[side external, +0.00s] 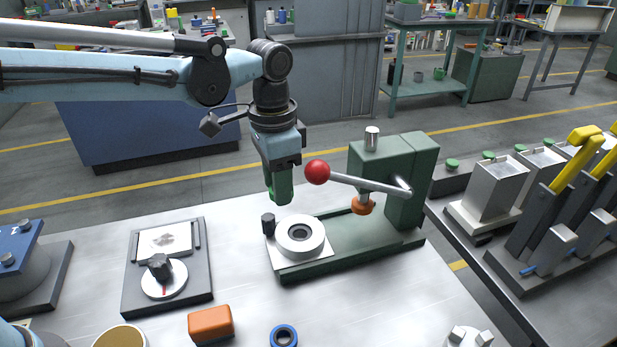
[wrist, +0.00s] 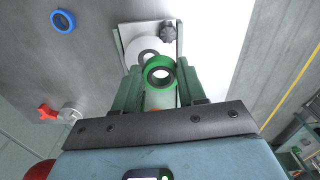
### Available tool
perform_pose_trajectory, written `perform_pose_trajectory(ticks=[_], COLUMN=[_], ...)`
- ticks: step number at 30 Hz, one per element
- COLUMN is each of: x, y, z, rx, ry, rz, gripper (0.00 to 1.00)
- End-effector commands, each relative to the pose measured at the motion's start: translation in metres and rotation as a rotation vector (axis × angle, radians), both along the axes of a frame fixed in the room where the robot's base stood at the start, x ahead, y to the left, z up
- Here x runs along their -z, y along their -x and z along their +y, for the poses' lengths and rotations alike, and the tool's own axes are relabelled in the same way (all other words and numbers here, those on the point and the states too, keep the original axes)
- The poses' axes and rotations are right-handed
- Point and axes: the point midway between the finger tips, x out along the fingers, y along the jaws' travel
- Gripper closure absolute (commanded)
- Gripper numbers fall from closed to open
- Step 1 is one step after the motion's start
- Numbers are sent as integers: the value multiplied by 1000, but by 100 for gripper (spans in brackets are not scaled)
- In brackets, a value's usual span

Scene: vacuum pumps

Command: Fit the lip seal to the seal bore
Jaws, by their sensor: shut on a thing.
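My gripper (side external: 280,194) points down just behind and above the round pale housing (side external: 314,235), which has a dark seal bore in its middle. In the wrist view, my gripper (wrist: 158,70) is shut on a green ring-shaped lip seal (wrist: 150,66) with a dark inner ring, held between the green fingertips. The housing (wrist: 132,49) shows beyond the seal, partly hidden by it. The seal is apart from the housing and not lined up with it in the wrist view. In the side view the fingers mostly hide the seal.
The housing sits on a green press (side external: 400,185) with a red-knobbed lever (side external: 317,172) and orange ram tip (side external: 362,205). A black clamp knob (side external: 268,224) stands beside the housing. A blue ring (side external: 284,336), orange block (side external: 210,323) and dial fixture (side external: 135,290) stand on the table.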

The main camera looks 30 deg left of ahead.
Motion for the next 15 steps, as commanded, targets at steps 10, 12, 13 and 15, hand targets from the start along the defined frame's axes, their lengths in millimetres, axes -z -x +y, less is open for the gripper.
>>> perform_pose_trajectory(ticks=[10,12,13,15], x=[13,13,13,13], y=[-3,-3,-3,-3], z=[-33,-33,-33,-33], rx=[109,108,108,107], ry=[0,0,0,0], rz=[0,0,0,0], gripper=[89,89,89,89])
